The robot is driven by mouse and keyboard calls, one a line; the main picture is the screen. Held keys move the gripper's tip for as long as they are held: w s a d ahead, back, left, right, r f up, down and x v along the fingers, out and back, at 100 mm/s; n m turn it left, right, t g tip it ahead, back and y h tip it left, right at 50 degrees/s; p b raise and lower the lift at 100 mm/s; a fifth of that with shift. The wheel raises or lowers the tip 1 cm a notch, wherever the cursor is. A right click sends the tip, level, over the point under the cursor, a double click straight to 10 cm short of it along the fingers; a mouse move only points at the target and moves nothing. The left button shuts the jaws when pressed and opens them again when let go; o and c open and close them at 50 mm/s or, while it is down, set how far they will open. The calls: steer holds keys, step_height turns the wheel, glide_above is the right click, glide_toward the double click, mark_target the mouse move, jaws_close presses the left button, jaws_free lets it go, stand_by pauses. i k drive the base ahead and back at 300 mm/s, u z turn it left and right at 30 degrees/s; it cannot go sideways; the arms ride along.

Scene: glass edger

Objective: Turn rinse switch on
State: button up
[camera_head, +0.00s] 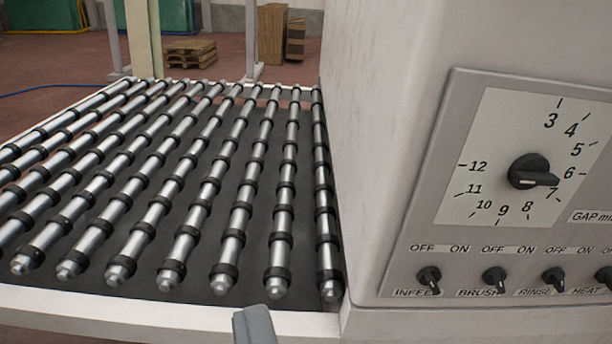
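The rinse switch (553,280) is a small black rotary knob in the row along the bottom of the control panel, at the right of the camera_head view. It sits above the label RINSE, with OFF and ON printed over it. Its pointer is too small to read for sure. Part of my gripper (255,325), a grey tip, shows at the bottom edge, in front of the roller table's white rim. It is well left of the switch and apart from it. The rest of my gripper is out of view, so its opening does not show.
The infeed knob (429,277) and brush knob (495,279) are left of the rinse switch, the heat knob (605,277) right. A large gap dial (530,172) is above. The roller table (150,318) fills the left, beside the machine's pale wall (375,130).

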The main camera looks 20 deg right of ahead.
mark_target(556, 277)
steer(key=z, duration=1.45)
steer(key=k, duration=1.3)
steer(key=z, duration=0.5)
steer(key=i, duration=1.6)
steer(key=u, duration=0.25)
